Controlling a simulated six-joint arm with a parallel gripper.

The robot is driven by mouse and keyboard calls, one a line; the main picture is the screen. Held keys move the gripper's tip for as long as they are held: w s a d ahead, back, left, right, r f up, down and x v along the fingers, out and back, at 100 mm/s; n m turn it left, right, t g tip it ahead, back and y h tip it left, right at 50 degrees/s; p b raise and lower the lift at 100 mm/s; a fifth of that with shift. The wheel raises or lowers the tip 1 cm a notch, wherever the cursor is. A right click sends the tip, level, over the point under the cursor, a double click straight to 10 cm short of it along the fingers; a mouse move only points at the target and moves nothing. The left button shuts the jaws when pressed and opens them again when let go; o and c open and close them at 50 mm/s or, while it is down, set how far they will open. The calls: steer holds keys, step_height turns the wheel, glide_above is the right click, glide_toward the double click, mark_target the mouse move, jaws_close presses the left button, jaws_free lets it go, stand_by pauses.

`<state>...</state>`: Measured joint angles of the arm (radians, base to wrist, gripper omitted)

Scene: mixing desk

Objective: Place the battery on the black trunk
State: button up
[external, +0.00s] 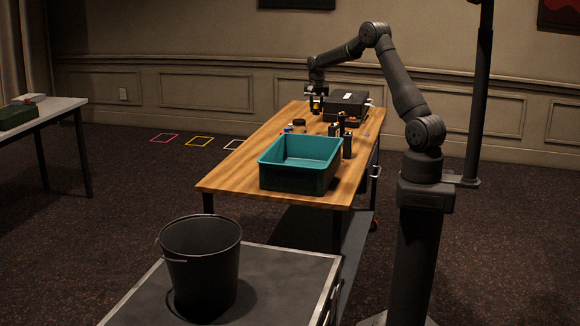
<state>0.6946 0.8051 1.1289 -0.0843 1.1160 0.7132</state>
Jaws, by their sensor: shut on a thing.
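My gripper (316,109) hangs pointing down over the far part of the wooden table, left of the black trunk. It is shut on a small dark and yellowish thing (316,103), too small here to identify surely as the battery. The black trunk (346,102), a dark case with a flat top, sits at the table's far end. The gripper and the held thing appear beside the trunk's left end; I cannot tell their exact height or depth.
A teal bin (287,178) stands at the table's (232,180) near end. Several small dark upright things (347,145) stand behind it, with small items (288,129) to their left. A black bucket (202,262) stands on a grey-topped cart (275,270) in front.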

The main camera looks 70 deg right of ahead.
step_height(320, 180, up, 4)
steer(key=shift+f, duration=0.25)
steer(key=w+a+n, duration=0.1)
steer(key=w+a, duration=0.1)
steer(key=a, duration=0.2)
steer(key=w+a+n, duration=0.1)
steer(key=w+a, duration=0.1)
steer(key=a, duration=0.2)
steer(key=w+a, duration=0.2)
steer(key=a, duration=0.3)
steer(key=shift+w+n, duration=0.3)
steer(key=shift+n, duration=0.1)
steer(key=w+a+n, duration=0.2)
steer(key=a, duration=1)
steer(key=w+a+n, duration=0.2)
steer(key=a+n, duration=0.1)
steer(key=a, duration=0.9)
steer(key=n+t+y, duration=0.1)
steer(key=n+y, duration=0.1)
steer(key=n, duration=0.8)
glide_above(301, 279)
steer(key=f, duration=2.5)
steer(key=shift+s, duration=0.3)
steer(key=shift+f, duration=2)
